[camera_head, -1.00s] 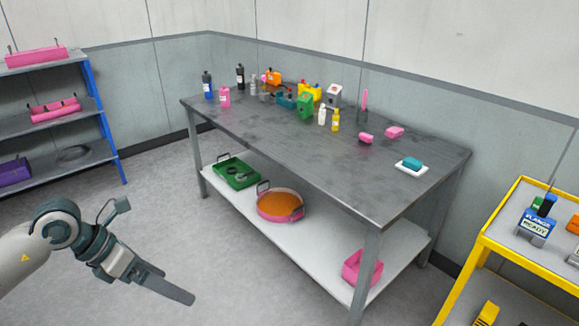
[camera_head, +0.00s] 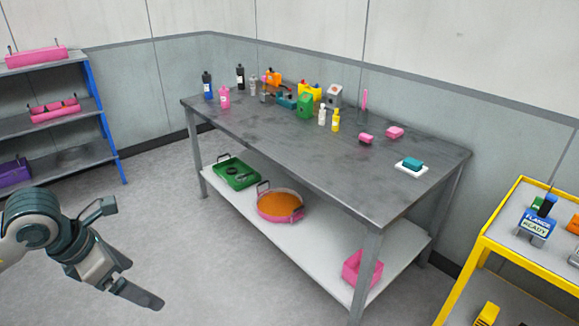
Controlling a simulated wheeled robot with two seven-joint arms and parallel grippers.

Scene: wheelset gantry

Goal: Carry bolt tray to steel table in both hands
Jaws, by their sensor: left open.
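The steel table (camera_head: 300,150) stands in the middle, with a dark grey top and a pale lower shelf (camera_head: 320,250). I cannot tell which container is the bolt tray. A green tray (camera_head: 236,171) with handles and dark items in it sits on the lower shelf. Pink trays stand on the rack at the left, one on the middle board (camera_head: 54,110) and one on the top board (camera_head: 36,57). My left gripper (camera_head: 140,294) is at the lower left over the floor, apart from the table and rack, open and empty. My right gripper is not in view.
Bottles and small boxes line the table's back; its front part is mostly clear. A round pink pan (camera_head: 280,205) and a pink bin (camera_head: 361,270) are on the lower shelf. A yellow-framed cart (camera_head: 495,225) stands at right. Open floor (camera_head: 165,220) lies between rack and table.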

